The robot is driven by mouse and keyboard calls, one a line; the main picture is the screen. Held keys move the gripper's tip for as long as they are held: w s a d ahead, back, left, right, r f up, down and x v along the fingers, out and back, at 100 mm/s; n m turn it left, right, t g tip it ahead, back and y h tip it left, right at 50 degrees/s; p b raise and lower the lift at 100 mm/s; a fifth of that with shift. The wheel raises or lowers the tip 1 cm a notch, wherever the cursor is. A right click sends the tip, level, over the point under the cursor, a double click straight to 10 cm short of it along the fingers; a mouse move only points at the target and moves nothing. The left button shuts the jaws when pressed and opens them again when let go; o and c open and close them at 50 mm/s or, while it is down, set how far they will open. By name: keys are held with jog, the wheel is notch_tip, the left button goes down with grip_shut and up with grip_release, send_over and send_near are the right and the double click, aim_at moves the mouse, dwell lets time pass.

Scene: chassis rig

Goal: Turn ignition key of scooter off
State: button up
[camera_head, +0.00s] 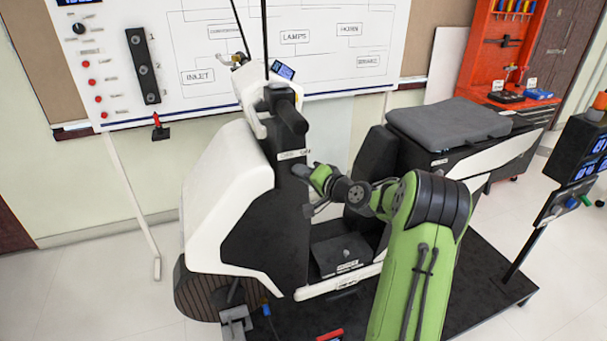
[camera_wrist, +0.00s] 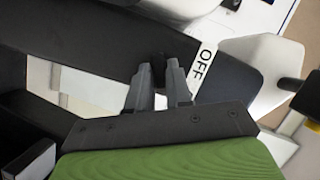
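The scooter (camera_head: 215,190) is white and black and stands on a dark platform. My gripper (camera_head: 304,170) is at the scooter's dark front column, just below a small white label strip (camera_head: 292,155). In the wrist view, the two grey fingertips of my gripper (camera_wrist: 159,72) are close together on either side of a small dark ignition key (camera_wrist: 158,64), and appear to touch it. A white label reading OFF (camera_wrist: 204,66) is to the right of the key. The key's lower part is hidden between the fingers, and the head view does not show the key.
The scooter's seat (camera_head: 450,122) is to the right of my arm, and the handlebar (camera_head: 287,112) is above my gripper. A whiteboard (camera_head: 200,60) stands behind. A red tool cabinet (camera_head: 490,70) is at the back right, and a post with a display box (camera_head: 580,150) is at the right edge.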

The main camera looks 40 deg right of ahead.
grip_shut()
jog(key=shift+n, duration=0.3)
jog(key=n+g+h+b, duration=0.1)
jog(key=n+b, duration=0.1)
jog(key=b, duration=0.1)
jog(key=n+h+b, duration=0.2)
jog(key=n+b, duration=0.1)
jog(key=n+g+h+b, duration=0.1)
jog(key=n+b, duration=0.1)
jog(key=b, duration=0.1)
jog(key=shift+w+a+r+n+g+h, duration=0.1)
jog(key=shift+a+r+n+g+h, duration=0.05)
jog(key=shift+a+n+g+h, duration=0.2)
dwell(0.5)
jog(key=o, duration=0.6)
grip_release()
